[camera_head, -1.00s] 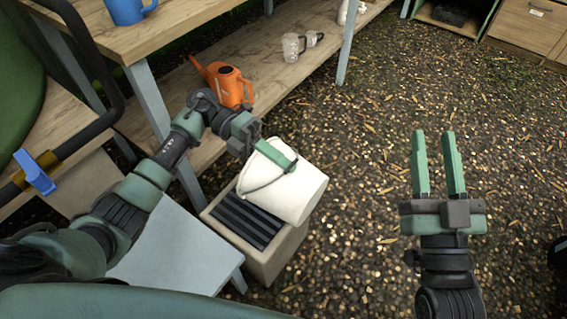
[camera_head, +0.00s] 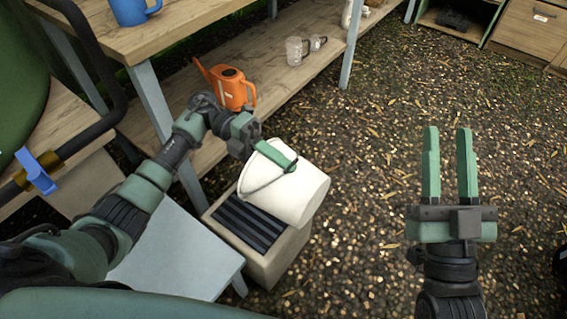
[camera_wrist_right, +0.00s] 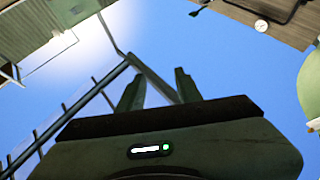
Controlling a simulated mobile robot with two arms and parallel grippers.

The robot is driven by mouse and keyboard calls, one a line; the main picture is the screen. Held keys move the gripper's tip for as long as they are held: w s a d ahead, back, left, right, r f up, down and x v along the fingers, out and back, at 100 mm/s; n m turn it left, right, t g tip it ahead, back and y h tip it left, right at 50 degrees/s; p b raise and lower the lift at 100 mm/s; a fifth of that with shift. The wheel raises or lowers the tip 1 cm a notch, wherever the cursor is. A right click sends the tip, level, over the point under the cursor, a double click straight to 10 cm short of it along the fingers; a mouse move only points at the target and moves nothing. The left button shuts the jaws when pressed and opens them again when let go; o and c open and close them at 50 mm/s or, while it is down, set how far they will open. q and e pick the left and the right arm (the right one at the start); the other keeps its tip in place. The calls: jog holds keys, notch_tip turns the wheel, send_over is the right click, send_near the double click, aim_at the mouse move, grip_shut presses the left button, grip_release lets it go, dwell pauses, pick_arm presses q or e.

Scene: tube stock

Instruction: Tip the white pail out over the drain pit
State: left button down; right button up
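The white pail (camera_head: 292,190) is held by my left gripper (camera_head: 278,156) at its rim or handle, in the head view. The pail is tilted, with its thin bail hanging across the side. It is over the right part of the drain pit (camera_head: 270,262), a beige box with a dark slatted grate (camera_head: 250,222). The inside of the pail is hidden from me. My right gripper (camera_head: 450,165) is open and empty over the gravel at the right; its fingers also show in the right wrist view (camera_wrist_right: 158,92), pointing up with nothing between them.
An orange watering can (camera_head: 232,90) and glass jugs (camera_head: 296,50) stand on the low wooden shelf behind the pit. A blue mug (camera_head: 133,10) is on the upper bench. A grey table (camera_head: 175,250) is left of the pit. Gravel at the right is clear.

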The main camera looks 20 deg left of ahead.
pick_arm(q)
jog(key=shift+w+a+r+h+b, duration=0.15)
jog(key=shift+a+r+h+b, duration=0.1)
jog(key=shift+a+h+b, duration=0.2)
pick_arm(e)
jog(key=shift+s+d+r+t+y, duration=0.15)
jog(key=shift+s+r+t+y, duration=0.35)
jog(key=shift+s+r+t, duration=1)
jog(key=shift+s+r, duration=0.15)
jog(key=shift+r, duration=0.2)
dwell(1.4)
